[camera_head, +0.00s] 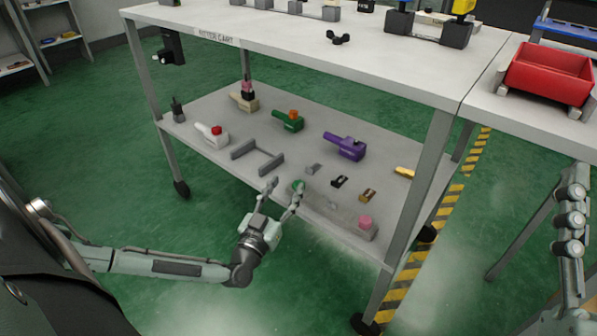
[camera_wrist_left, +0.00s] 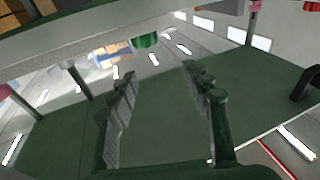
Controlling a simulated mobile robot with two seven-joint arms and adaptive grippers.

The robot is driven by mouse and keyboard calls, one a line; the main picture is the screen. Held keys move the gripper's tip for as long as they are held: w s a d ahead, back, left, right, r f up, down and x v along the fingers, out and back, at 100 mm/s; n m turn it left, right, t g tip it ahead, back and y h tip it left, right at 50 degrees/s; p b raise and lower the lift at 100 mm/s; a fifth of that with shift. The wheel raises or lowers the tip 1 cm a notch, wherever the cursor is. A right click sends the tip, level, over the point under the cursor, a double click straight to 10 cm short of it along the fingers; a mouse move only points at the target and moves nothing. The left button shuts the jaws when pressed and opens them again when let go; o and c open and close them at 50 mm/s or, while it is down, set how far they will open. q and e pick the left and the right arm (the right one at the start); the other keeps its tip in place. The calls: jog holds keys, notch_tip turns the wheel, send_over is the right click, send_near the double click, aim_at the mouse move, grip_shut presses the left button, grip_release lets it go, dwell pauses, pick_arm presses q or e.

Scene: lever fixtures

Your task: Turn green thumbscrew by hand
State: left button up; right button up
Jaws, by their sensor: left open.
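The green thumbscrew (camera_head: 298,186) is a small round green knob at the front edge of the cart's lower shelf (camera_head: 225,158). In the left wrist view a green cylinder (camera_wrist_left: 145,40) hangs at the shelf edge, beyond and above the fingers; it appears to be the same knob. My left gripper (camera_head: 282,193) is open and empty, just in front of the shelf edge. Its spread fingers also show in the left wrist view (camera_wrist_left: 165,95). The knob is close to the fingertips, and no grip on it shows. Part of my right arm is at the right edge; its gripper does not show.
The shelf also holds a grey bracket (camera_head: 257,155), a red-knobbed fixture (camera_head: 213,134), a green fixture with an orange knob (camera_head: 289,121), a purple fixture (camera_head: 346,146) and a pink-knobbed block (camera_head: 367,228). The cart's top (camera_head: 300,35) overhangs. A cart leg (camera_head: 418,190) stands to the right.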

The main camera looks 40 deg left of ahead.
pick_arm(q)
jog(key=shift+s+d+f+g, duration=0.35)
jog(key=shift+d+f+g, duration=0.1)
jog(key=shift+f, duration=0.1)
jog(key=shift+s+d+f+g, duration=0.3)
jog(key=shift+d+f+g, duration=0.1)
jog(key=shift+f, duration=0.15)
jog(key=b+x, duration=0.2)
jog(key=x, duration=0.4)
jog(key=shift+w+a+f, duration=0.1)
jog(key=shift+w+f, duration=0.1)
jog(key=shift+w, duration=0.2)
jog(key=shift+w+a, duration=0.1)
jog(key=shift+w, duration=0.3)
pick_arm(e)
jog(key=s+r+t, duration=0.1)
jog(key=s+d+r+t, duration=0.1)
jog(key=t, duration=0.1)
jog(key=shift+s+d+r, duration=0.25)
jog(key=shift+s+d, duration=0.05)
pick_arm(q)
jog(key=shift+c, duration=0.4)
jog(key=shift+r, duration=0.1)
grip_shut()
pick_arm(e)
jog(key=shift+w, duration=0.1)
